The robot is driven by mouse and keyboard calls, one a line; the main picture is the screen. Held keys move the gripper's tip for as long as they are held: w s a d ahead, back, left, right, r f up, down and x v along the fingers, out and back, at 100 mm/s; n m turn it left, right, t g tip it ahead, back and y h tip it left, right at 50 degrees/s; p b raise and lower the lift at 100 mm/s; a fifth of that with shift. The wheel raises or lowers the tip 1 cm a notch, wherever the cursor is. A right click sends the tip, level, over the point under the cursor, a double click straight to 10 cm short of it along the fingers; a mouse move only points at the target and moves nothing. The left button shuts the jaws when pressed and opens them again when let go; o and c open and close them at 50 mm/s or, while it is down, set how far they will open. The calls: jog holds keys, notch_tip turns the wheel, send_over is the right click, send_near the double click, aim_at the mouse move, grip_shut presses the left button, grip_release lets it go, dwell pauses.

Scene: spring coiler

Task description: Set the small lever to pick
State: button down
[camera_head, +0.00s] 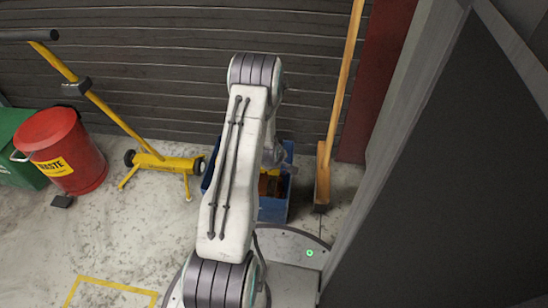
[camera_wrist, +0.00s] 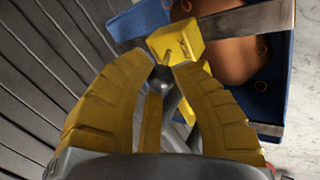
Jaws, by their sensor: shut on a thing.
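A flat grey metal bar (camera_wrist: 245,22) runs from this piece to the right. I cannot tell whether the two are joined. I cannot make out a small lever or a "pick" mark in either view. In the head view my arm hides most of the gripper, which is low over a blue bin (camera_head: 274,208).
The bin stands by a dark slatted wall (camera_head: 150,60) and holds an orange-brown thing (camera_wrist: 240,58). A broom (camera_head: 340,100) leans right of it. A yellow wheeled stand (camera_head: 165,163) and a red waste bin (camera_head: 66,155) are left. A dark panel (camera_head: 450,170) fills the right.

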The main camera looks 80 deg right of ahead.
jog(key=shift+a+f, duration=0.1)
dwell(0.3)
jog(key=c, duration=1)
grip_release()
jog(key=v, duration=1.2)
